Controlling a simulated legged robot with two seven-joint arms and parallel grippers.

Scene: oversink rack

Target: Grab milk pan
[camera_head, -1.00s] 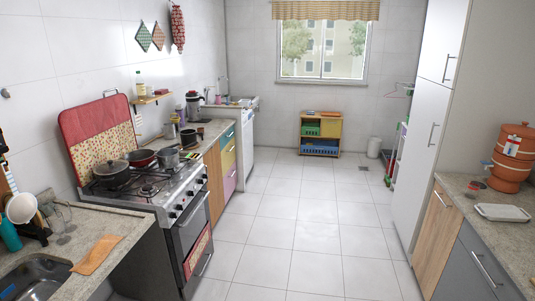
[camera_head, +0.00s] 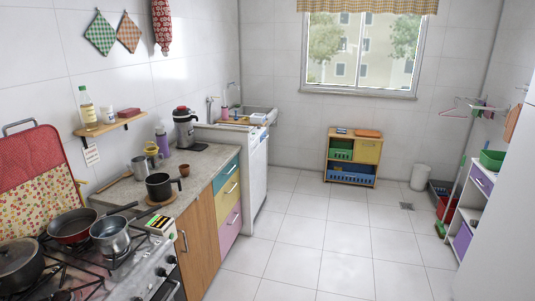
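A silver saucepan (camera_head: 110,238) stands on the stove at the lower left. A small dark pot (camera_head: 160,188) stands on a round tan trivet on the counter beyond the stove. A metal mug-like vessel (camera_head: 141,167) stands behind the dark pot. I cannot tell for sure which of these is the milk pan. A red frying pan (camera_head: 70,228) and a lidded pot (camera_head: 18,264) are also on the stove. Neither of my grippers is in view.
The stove (camera_head: 140,277) and the counter (camera_head: 205,165) run along the left wall. A wall shelf (camera_head: 110,126) hangs above the counter. The tiled floor (camera_head: 310,240) is clear. A low wooden cabinet (camera_head: 352,157) stands under the window.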

